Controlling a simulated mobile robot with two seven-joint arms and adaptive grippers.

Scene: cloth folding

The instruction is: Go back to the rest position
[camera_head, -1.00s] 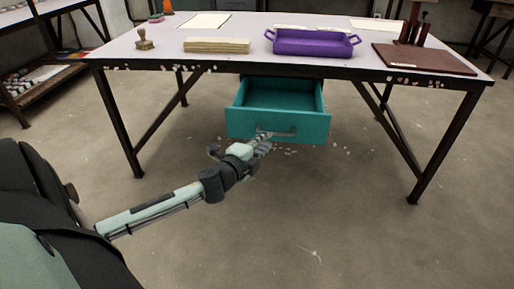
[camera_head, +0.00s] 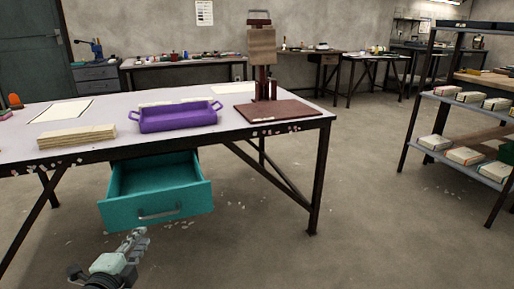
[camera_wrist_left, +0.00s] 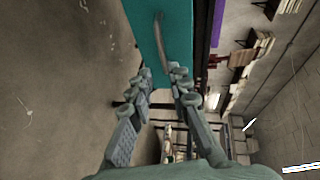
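The teal drawer (camera_head: 155,208) under the table stands pulled open and looks empty inside. Its metal handle (camera_head: 160,213) is on the front panel. My left gripper (camera_head: 136,238) is just below and in front of the handle, apart from it. In the left wrist view the fingers of my left gripper (camera_wrist_left: 161,80) are spread with nothing between them. The handle (camera_wrist_left: 160,35) shows just beyond the fingertips on the teal front. My right gripper is in no view.
The table (camera_head: 215,145) holds a purple tray (camera_head: 178,117), a stack of boards (camera_head: 77,137), paper and a brown press (camera_head: 264,60). Shelves (camera_head: 460,106) stand at the right. The floor between table and shelves is free.

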